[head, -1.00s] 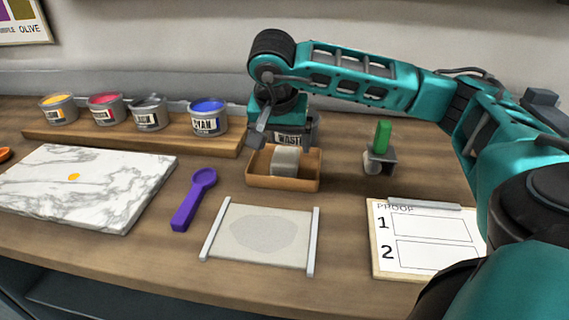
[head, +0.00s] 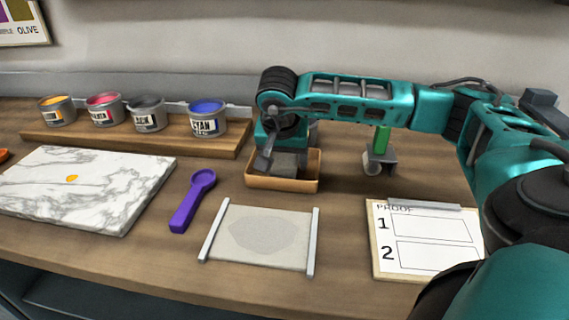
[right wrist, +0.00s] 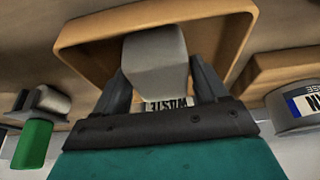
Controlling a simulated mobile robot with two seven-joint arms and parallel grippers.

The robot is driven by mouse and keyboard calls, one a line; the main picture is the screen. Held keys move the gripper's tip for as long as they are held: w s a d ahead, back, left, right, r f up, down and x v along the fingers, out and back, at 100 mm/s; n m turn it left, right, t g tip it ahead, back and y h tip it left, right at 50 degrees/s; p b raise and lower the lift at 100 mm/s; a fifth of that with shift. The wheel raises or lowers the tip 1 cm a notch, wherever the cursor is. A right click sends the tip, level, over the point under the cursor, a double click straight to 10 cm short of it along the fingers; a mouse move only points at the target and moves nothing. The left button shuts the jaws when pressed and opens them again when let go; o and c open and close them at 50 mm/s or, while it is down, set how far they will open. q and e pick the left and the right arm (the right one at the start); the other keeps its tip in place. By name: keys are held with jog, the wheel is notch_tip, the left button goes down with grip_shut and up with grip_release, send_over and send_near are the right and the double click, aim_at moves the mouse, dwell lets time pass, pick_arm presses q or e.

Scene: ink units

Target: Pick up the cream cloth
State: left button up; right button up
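The cream cloth, a greyish folded block (head: 289,163), lies in a small tan tray (head: 283,184) at the middle of the bench. My right gripper (head: 266,163) has come down over it, and its arm hides part of the cloth and the tray's back. In the right wrist view the cloth (right wrist: 155,65) is between the two spread fingers (right wrist: 160,82), one on each side; the gripper looks open, not closed on it. My left gripper is not in view.
A waste container stands behind the tray, its label (right wrist: 168,104) showing in the right wrist view. Ink cans (head: 207,118) stand on a wooden shelf at back left. A purple spoon (head: 191,201), a mesh screen (head: 261,236), a proof clipboard (head: 430,240) and a green-handled roller (head: 380,150) surround the tray.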

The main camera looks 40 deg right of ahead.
aim_at(284, 155)
jog(key=c, duration=0.7)
jog(key=shift+r, duration=0.1)
pick_arm(q)
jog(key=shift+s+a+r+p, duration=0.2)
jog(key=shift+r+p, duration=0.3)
jog(key=shift+p, duration=0.3)
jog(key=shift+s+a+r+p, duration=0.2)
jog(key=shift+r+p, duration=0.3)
jog(key=shift+p, duration=0.3)
pick_arm(e)
notch_tip(284, 155, up, 20)
jog(key=o, duration=0.5)
jog(key=c, duration=0.4)
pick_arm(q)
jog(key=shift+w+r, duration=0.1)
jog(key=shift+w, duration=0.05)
pick_arm(e)
jog(key=shift+w+a, duration=0.1)
